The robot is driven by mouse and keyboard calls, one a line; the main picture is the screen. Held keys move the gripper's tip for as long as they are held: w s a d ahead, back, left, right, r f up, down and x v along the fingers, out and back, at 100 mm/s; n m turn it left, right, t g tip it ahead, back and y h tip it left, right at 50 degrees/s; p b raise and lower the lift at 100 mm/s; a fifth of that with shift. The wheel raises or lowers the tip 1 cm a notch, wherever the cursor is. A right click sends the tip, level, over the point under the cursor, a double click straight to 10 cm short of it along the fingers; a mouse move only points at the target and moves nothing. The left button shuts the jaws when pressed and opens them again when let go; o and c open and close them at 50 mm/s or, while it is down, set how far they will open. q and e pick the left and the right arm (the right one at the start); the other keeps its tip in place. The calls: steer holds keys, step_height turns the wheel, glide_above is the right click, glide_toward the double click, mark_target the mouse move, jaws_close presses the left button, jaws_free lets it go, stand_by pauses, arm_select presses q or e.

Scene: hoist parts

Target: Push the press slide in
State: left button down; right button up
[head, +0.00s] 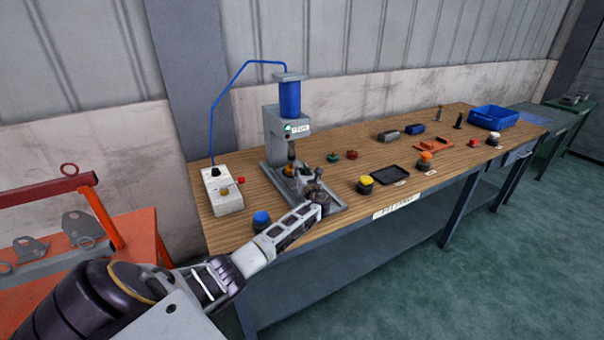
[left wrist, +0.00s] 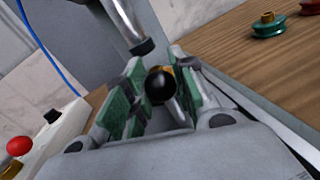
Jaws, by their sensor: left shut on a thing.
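The press (head: 276,135) stands at the left part of the workbench, with a blue cylinder (head: 289,99) on top. My left gripper (head: 308,184) is at the front of the press base (head: 336,207), below the ram. In the left wrist view, a black ball knob (left wrist: 160,86) on a grey stem sits between the green-padded fingers, and the gripper is shut on this slide knob. The press ram (left wrist: 126,26) hangs just beyond the fingers. The slide's body is mostly hidden by my gripper. My right gripper is not in view.
A white control box (head: 221,192) with a red button stands left of the press. A blue-topped button (head: 261,219) is near my forearm. Green and red pieces (head: 351,155), a yellow-topped button (head: 365,183) and a black tray (head: 389,174) lie to the right.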

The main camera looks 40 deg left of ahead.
arm_select(q)
steer(key=shift+a+r, duration=0.2)
steer(key=c, duration=1.5)
jaws_free()
steer(key=o, duration=0.4)
steer(key=shift+w+a+f, duration=0.1)
steer(key=shift+f, duration=0.1)
steer(key=shift+c, duration=0.2)
steer(key=shift+v, duration=6.05)
